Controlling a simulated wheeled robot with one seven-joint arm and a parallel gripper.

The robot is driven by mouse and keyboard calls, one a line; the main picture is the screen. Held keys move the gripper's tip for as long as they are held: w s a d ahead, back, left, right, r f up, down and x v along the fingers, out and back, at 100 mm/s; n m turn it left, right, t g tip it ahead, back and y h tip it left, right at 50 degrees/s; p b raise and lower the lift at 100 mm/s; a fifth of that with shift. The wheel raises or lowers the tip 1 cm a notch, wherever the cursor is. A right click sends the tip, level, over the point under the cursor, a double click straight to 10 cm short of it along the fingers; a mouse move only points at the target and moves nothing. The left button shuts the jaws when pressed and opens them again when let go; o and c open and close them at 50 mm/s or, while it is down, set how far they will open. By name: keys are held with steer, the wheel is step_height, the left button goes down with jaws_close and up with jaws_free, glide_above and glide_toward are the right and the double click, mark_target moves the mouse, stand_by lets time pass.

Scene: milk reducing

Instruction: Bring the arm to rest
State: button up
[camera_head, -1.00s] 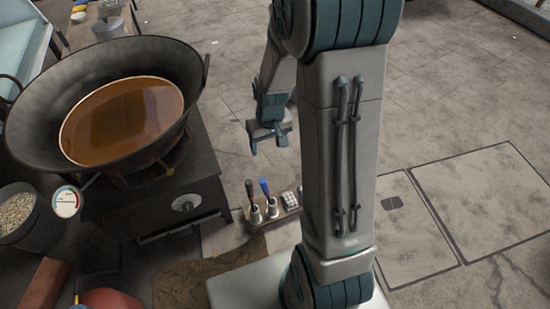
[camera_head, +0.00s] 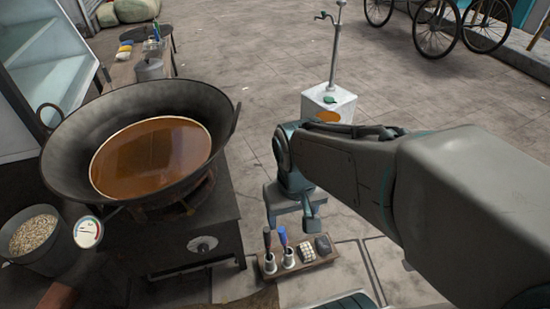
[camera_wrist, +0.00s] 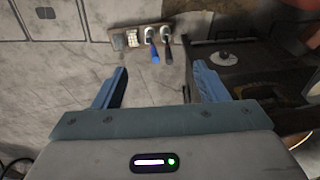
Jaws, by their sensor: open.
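My gripper (camera_head: 294,220) hangs at the end of my bent arm, to the right of the stove, above the floor and near a small wooden tray. In the wrist view its two blue fingers (camera_wrist: 158,88) are spread apart with nothing between them. My arm reaches in from the right side of the head view. The large dark pan (camera_head: 70,150) of brown liquid (camera_head: 150,158) sits on the black stove (camera_head: 215,215), apart from my gripper.
The wooden tray (camera_head: 300,267) holds marker-like tools and small blocks; it also shows in the wrist view (camera_wrist: 118,33). A bucket of grains (camera_head: 32,235) and a dial gauge (camera_head: 88,232) are at left. A white box with a crank (camera_head: 328,105) stands behind my arm. Paved floor (camera_head: 260,60) is free.

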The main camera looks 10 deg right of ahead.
step_height(320, 180, up, 33)
steer(key=t+p, duration=0.1)
steer(key=p, duration=2.9)
steer(key=shift+d+t, duration=0.25)
steer(key=shift+t, duration=0.05)
steer(key=shift+r, duration=0.1)
